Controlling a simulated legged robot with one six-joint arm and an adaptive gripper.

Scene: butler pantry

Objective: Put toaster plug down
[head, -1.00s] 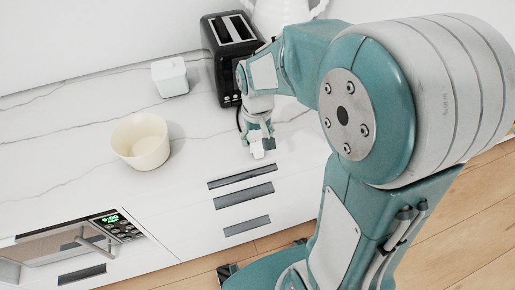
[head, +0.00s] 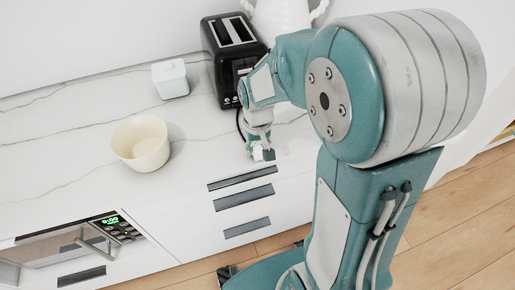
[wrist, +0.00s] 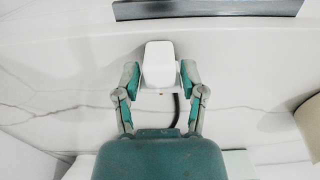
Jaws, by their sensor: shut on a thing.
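The toaster plug is a white block (wrist: 160,66) with a dark cord, seen between the fingers in the wrist view. My gripper (wrist: 160,78) is shut on it, one finger on each side. In the head view my gripper (head: 259,152) is low over the front edge of the counter, with a bit of the white plug (head: 257,154) at its tips. I cannot tell whether the plug touches the counter. The black toaster (head: 222,58) stands behind my gripper, partly hidden by my arm. A dark cord shows between it and my gripper.
A cream bowl (head: 141,143) stands on the marble counter (head: 70,130) to the left. A small pale lidded box (head: 170,78) is behind it, and a white jug (head: 283,14) behind the toaster. Drawers with dark handles (head: 243,196) and a microwave (head: 75,250) are below.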

